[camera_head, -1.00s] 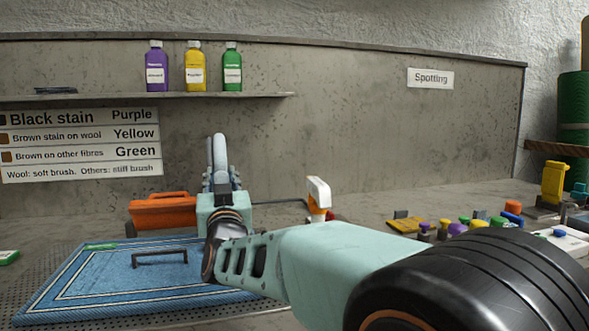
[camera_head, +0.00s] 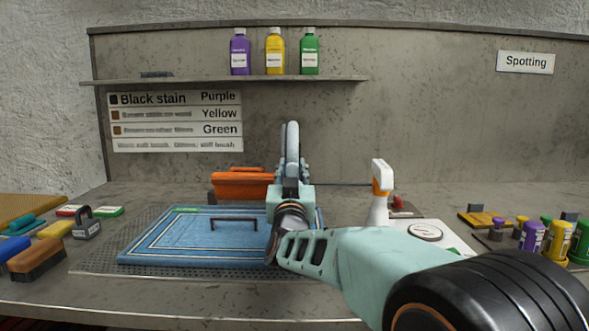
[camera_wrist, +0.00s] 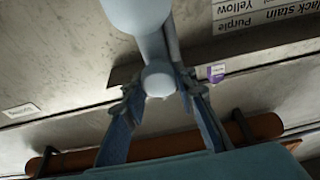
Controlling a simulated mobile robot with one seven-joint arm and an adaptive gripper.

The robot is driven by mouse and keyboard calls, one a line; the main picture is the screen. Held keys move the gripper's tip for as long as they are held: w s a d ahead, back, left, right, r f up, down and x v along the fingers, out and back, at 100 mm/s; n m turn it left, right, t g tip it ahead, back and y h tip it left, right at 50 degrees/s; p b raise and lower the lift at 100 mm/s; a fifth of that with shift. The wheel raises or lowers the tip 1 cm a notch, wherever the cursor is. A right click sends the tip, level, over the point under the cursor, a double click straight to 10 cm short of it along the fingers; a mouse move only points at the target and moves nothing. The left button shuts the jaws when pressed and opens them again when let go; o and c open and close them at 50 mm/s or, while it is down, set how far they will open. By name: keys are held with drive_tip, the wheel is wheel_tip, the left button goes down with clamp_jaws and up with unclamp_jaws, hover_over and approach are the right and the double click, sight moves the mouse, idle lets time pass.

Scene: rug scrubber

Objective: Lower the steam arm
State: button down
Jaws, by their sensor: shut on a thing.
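The steam arm (camera_head: 292,134) is a pale grey-blue tube that stands up behind the rug, with a curved top. My gripper (camera_head: 291,167) is shut on it, and my wrist hides its lower part. In the wrist view my gripper (camera_wrist: 161,98) has one finger on each side of the steam arm (camera_wrist: 158,79), near its rounded end. A blue rug (camera_head: 185,238) with pale border lines and a dark handle-like bar lies flat in front on a perforated plate (camera_head: 110,262).
An orange unit (camera_head: 243,184) sits behind the rug. A white spray bottle (camera_head: 378,207) stands right of my wrist. Several bottles and small pots crowd the right. Brushes (camera_head: 36,258) and a padlock (camera_head: 86,226) lie left. A shelf (camera_head: 220,80) with three bottles is above.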

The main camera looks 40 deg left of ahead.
drive_tip(key=shift+f, duration=1)
drive_tip(key=c, duration=1.6)
unclamp_jaws()
drive_tip(key=shift+r, duration=0.4)
drive_tip(key=r+v, duration=0.1)
drive_tip(key=v, duration=0.3)
drive_tip(key=r+v, duration=0.1)
drive_tip(key=v, duration=0.3)
drive_tip(key=r+v, duration=0.1)
drive_tip(key=v, duration=0.3)
drive_tip(key=shift+s+d, duration=0.55)
drive_tip(key=shift+s, duration=0.1)
